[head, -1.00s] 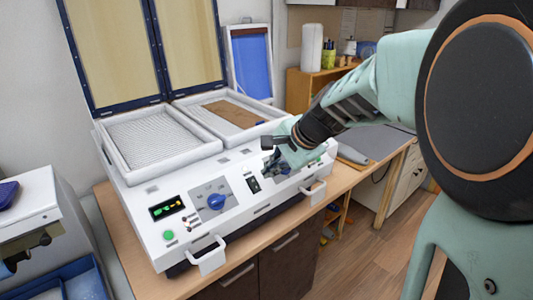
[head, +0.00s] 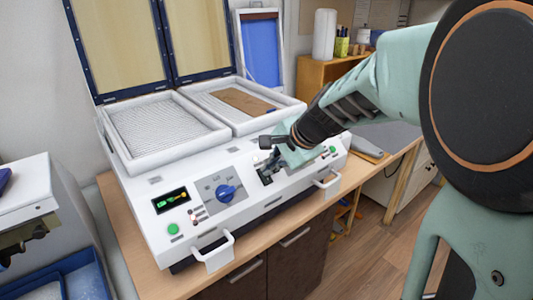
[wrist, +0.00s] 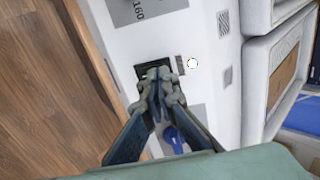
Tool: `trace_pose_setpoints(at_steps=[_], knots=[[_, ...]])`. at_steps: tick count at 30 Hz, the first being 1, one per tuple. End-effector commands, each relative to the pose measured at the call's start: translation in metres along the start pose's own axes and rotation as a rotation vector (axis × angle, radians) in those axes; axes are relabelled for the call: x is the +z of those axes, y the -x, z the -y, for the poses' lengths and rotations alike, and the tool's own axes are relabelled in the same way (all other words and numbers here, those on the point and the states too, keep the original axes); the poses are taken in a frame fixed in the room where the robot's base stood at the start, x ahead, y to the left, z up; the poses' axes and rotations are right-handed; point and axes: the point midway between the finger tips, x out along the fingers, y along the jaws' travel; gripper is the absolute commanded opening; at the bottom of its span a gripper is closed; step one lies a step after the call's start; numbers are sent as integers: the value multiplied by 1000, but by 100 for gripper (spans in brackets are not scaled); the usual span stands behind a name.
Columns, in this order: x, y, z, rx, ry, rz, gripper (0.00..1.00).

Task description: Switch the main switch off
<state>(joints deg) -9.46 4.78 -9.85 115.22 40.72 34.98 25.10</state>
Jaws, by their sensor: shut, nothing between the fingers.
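The main switch, a black rocker in a dark frame, is on the white sloping front panel of the forming machine (head: 252,200). In the wrist view, part of the switch (wrist: 150,71) shows just beyond my fingertips, which hide the rest. My gripper (head: 268,171) is shut and empty, with its tips at the switch in the head view too. In the wrist view, the closed fingertips (wrist: 160,90) overlap the near edge of the switch. I cannot tell whether they touch it or which way the rocker is tipped.
A blue rotary knob (head: 225,193), a green button (head: 173,229) and a lit display (head: 170,200) are left of the switch. White handles (head: 214,251) stick out at the machine's front. The framed lid (head: 120,45) stands open behind two white-framed beds.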

Motion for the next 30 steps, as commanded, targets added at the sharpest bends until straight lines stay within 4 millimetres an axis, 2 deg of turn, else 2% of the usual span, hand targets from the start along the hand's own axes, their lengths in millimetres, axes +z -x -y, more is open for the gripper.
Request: trace_pose_setpoints(at_steps=[3,11,22,30], knots=[[-1,-11,3,0,1,-1,0],[0,-8,3,1,0,0,0],[0,-6,-11,0,0,-1,0],[0,-4,-12,1,0,0,0]])
